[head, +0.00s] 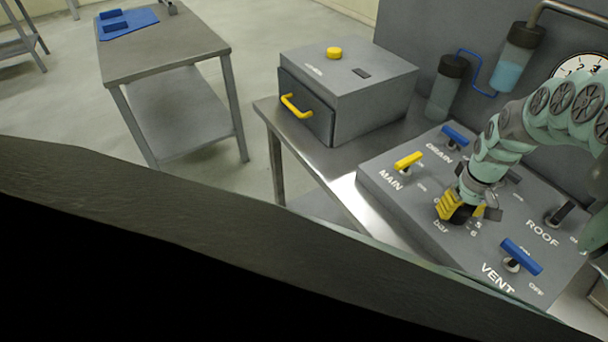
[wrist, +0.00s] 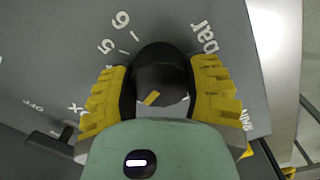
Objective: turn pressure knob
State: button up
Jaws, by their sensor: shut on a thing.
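The pressure knob is a round black knob (wrist: 163,62) with a yellow mark on its face, in the middle of the wrist view. Numbers 5 and 6 and the word "bar" are printed beside it on the grey panel (head: 415,215). My gripper (head: 461,209) comes down on the knob from above in the head view. In the wrist view, the yellow ridged fingers of my gripper (wrist: 160,90) stand on both sides of the knob and are shut on it. In the head view the knob is mostly hidden by my gripper.
The panel carries a yellow MAIN handle (head: 408,161), a blue DRAIN handle (head: 455,136), a blue VENT handle (head: 521,256) and a black ROOF handle (head: 560,214). A grey box (head: 350,90) with a yellow-handled drawer stands left of the panel. A pressure gauge (head: 580,66) is behind.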

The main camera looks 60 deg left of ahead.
aim_at(461, 208)
jog(key=shift+n, duration=1.1)
jog(key=o, duration=1.2)
jog(key=shift+o, duration=0.2)
notch_tip(461, 208, up, 6)
jog(key=shift+w+r, duration=0.1)
jog(key=shift+w, duration=0.05)
jog(key=shift+r, duration=0.65)
